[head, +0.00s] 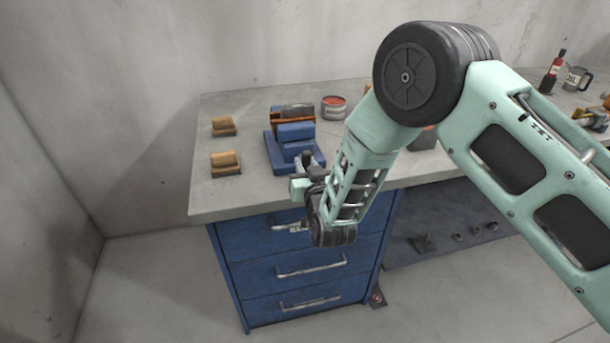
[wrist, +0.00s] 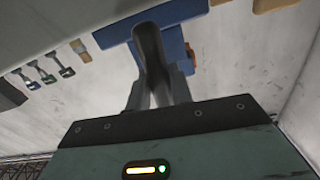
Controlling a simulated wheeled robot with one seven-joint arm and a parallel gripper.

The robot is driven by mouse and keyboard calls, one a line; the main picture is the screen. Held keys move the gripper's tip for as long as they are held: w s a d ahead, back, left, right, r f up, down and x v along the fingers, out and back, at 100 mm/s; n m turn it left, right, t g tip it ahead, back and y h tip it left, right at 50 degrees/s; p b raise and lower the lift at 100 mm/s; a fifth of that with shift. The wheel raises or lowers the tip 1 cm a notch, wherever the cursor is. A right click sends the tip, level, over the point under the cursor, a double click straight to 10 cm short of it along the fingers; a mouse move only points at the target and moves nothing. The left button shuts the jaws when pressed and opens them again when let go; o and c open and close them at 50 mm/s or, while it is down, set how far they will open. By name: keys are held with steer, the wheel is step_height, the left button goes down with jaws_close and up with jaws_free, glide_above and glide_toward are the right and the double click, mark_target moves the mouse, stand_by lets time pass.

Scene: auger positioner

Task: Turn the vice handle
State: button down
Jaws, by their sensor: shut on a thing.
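The blue vice (head: 295,139) stands near the front edge of the grey workbench, with its orange and dark jaw part behind. In the wrist view the vice (wrist: 172,20) is at the top, partly behind its dark handle (wrist: 150,60). My gripper (head: 309,174) is at the front of the vice, over the bench's front edge. In the wrist view my gripper (wrist: 157,92) is shut with its fingers on both sides of the dark handle. The handle is mostly hidden by my arm in the head view.
Two wooden-topped blocks (head: 225,162) lie left of the vice. A red-labelled tin (head: 333,107) stands behind it at right. The workbench (head: 212,198) has blue drawers (head: 285,267) below. A bottle (head: 553,75) and an oil can (head: 577,79) stand far right.

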steer(key=m+b, duration=0.1)
steer(key=b, duration=0.1)
steer(key=m+b, duration=0.4)
steer(key=shift+w+d+f, duration=0.1)
steer(key=shift+d+f, duration=0.2)
steer(key=shift+f, duration=0.05)
steer(key=m+b, duration=0.3)
steer(key=shift+r+m, duration=0.1)
steer(key=shift+m, duration=0.2)
steer(key=c, duration=2.2)
jaws_free()
steer(key=shift+d+b, duration=0.1)
steer(key=shift+b, duration=0.3)
steer(key=c, duration=2.2)
jaws_free()
steer(key=c, duration=1.2)
jaws_free()
steer(key=shift+c, duration=0.2)
steer(key=b+v, duration=0.2)
steer(key=v, duration=1.5)
steer(key=shift+b, duration=0.35)
steer(key=shift+r, duration=0.15)
